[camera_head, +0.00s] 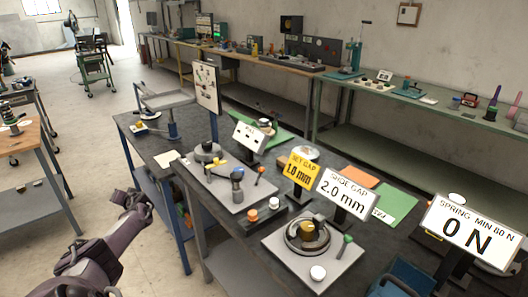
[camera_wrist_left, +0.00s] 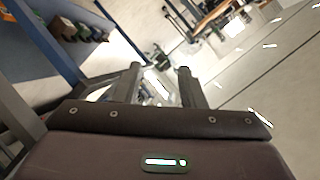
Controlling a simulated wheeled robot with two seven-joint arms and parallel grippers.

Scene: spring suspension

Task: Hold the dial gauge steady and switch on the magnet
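My left gripper (camera_head: 136,198) hangs left of the workbench, over the floor and away from the bench items. In the left wrist view its two fingers (camera_wrist_left: 159,72) stand apart with nothing between them. On the bench, a grey plate (camera_head: 222,192) carries a round grey part (camera_head: 207,152), a dark upright cylinder (camera_head: 237,184) and a small orange-tipped lever (camera_head: 259,174). I cannot tell which part is the dial gauge or the magnet. My right gripper is not seen.
Signs reading SET GAP 1.0 mm (camera_head: 299,172), SHOE GAP 2.0 mm (camera_head: 345,190) and SPRING MIN 80 N, 0 N (camera_head: 470,234) stand on the bench. Orange and white knobs (camera_head: 263,209) sit between the plates. A blue table frame (camera_wrist_left: 48,45) is close beside my left gripper.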

